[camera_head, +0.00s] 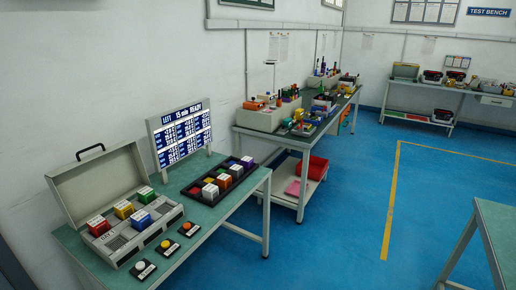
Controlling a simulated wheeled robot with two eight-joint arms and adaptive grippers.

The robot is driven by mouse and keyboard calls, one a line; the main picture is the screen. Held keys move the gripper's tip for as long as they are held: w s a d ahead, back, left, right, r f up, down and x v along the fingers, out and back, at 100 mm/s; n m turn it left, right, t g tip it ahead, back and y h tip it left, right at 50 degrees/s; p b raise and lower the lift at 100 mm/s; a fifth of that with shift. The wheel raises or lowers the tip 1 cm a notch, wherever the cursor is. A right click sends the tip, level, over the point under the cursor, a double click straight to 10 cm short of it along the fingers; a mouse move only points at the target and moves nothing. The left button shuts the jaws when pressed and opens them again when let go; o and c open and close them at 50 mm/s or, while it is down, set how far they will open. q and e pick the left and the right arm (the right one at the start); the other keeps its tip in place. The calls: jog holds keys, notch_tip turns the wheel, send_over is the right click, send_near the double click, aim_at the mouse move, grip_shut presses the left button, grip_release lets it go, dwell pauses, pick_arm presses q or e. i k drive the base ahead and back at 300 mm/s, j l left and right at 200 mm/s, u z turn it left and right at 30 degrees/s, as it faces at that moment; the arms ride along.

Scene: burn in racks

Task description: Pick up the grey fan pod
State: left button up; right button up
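No pod is clearly grey at this size. A whitish-grey cube-shaped pod (210,192) sits at the near end of a dark tray (193,194) on the green bench to the left; I cannot tell whether it is the grey fan pod. Several other coloured pods stand behind it in the tray. An open grey case-like rack (118,252) holds a red pod (98,226), a yellow pod (124,210) and a blue pod (141,219), with bare slots along its front. Neither gripper is in view.
A display board (180,134) stands behind the rack and tray. Round buttons with labels (165,245) lie along the bench's front edge. A cluttered second bench (318,124) stands beyond. Blue floor (340,215) is open to the right; another table (496,225) is at the right edge.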

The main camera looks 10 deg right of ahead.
aim_at(236, 172)
jog(key=i+l+z, duration=0.15)
jog(key=i+z, duration=0.3)
jog(key=i, duration=0.15)
jog(key=i+z, duration=0.5)
jog(key=i, duration=0.15)
jog(key=i+u, duration=0.4)
jog(key=i+l+u, duration=0.15)
jog(key=i+u, duration=0.3)
jog(key=i, duration=0.1)
